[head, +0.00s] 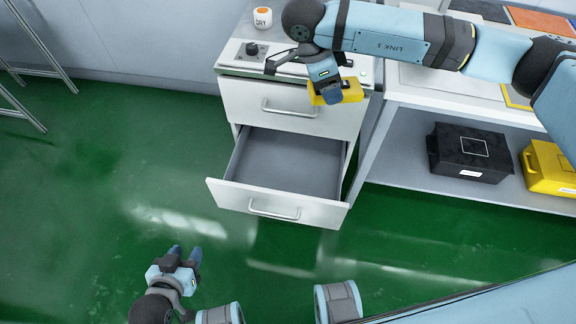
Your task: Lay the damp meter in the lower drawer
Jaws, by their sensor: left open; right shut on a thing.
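The damp meter appears to be the yellow block with a dark patch (351,93). My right gripper (331,95) is shut on it and holds it up in front of the cabinet's right side, partly covering it. The lower drawer (285,165) is pulled out and looks empty, with a grey floor and a white front with a bar handle. In the picture the meter is above the drawer's back right part. The upper drawer (290,112) is shut. My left gripper (186,258) is open and empty, low in the picture, in front of the drawer and to its left.
A white jar marked DRY (262,17) and a device with a black knob (254,50) are on the cabinet top. To the right, a bench shelf (400,165) holds a black case (468,153) and a yellow case (550,168). The green floor (90,190) is clear at the left.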

